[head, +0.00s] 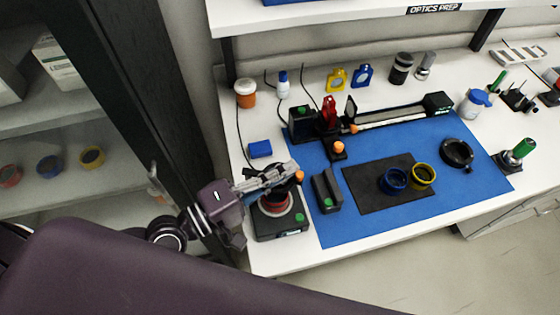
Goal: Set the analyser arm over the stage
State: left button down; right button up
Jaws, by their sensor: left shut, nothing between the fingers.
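A black square instrument (283,227) with a green button stands at the front left of the bench. A round stage with a red and pale ring (270,210) sits on top of it. My left gripper (294,170) reaches in from the left over the back of this instrument. Its fingers are shut and empty. A small orange knob (300,176) shows right beside the fingertips; it may be the end of the analyser arm, but the gripper hides most of what it belongs to. I cannot tell whether the fingers touch it. My right gripper is not in view.
A blue mat (335,225) holds a dark block (327,191), a black pad (365,198) with blue and yellow rings, and a rail (392,117) with optics. A blue box (260,149) lies behind the gripper. A dark cabinet post (150,90) stands close left.

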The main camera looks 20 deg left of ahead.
pick_arm(q)
jog(key=shift+s+r, duration=0.1)
jog(key=shift+s, duration=1.2)
jog(key=shift+a, duration=0.1)
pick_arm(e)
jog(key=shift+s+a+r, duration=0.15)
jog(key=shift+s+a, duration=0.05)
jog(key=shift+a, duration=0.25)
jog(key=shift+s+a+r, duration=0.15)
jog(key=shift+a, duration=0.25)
